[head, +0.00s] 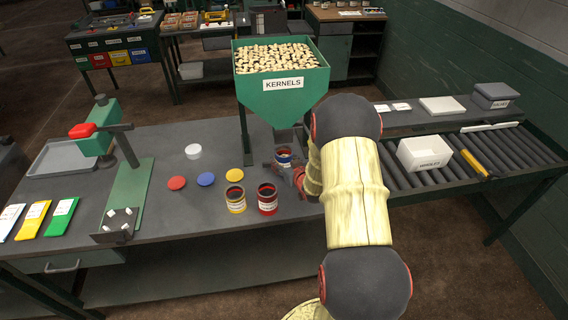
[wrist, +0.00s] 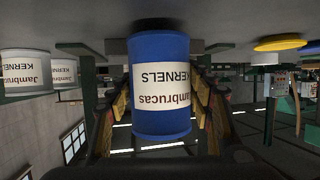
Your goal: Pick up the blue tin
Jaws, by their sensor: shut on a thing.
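The blue tin (head: 284,153) is near the back middle of the grey workbench, under the green hopper, partly hidden by my gripper. In the wrist view, which is upside down, the blue tin (wrist: 160,62) fills the middle, with a white "Jambrucas KERNELS" label. My gripper (wrist: 163,100) has one finger on each side of the tin and is shut on it. My gripper also shows in the head view (head: 287,170), partly hidden by my arm. I cannot tell whether the tin touches the bench.
A yellow tin (head: 236,199) and a red tin (head: 267,200) stand open in front of the blue tin. Yellow (head: 234,175), blue (head: 206,179), red (head: 176,183) and white (head: 193,151) lids lie to the left. The green hopper (head: 283,102) holds kernels. A roller conveyor (head: 520,146) is at right.

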